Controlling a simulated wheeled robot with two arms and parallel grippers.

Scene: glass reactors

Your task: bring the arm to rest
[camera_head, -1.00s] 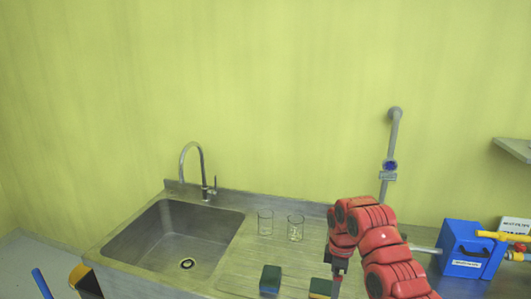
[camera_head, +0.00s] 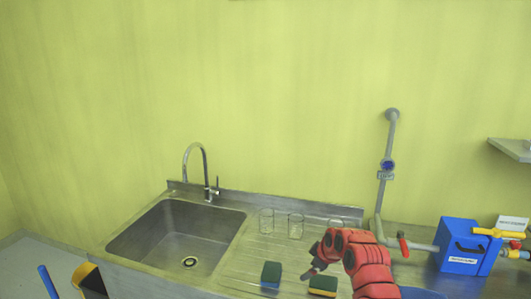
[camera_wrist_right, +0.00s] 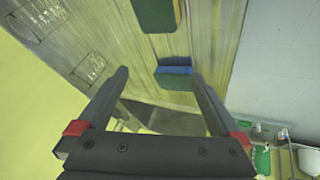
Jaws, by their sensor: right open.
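My right arm (camera_head: 362,262) is red and reaches in from the lower right over the drainboard. Its gripper (camera_head: 313,272) is beside the sponges in the head view. In the right wrist view the gripper's two dark fingers (camera_wrist_right: 160,75) are spread apart with nothing between them. Its height above the board is hard to tell. My left gripper is not in view.
A blue-green sponge (camera_head: 271,274) and a yellow-green sponge (camera_head: 323,286) lie on the drainboard. Glass beakers (camera_head: 266,221) (camera_head: 296,226) stand behind them. The sink (camera_head: 180,240) at left is empty. A blue box (camera_head: 461,246) and pipes stand at right.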

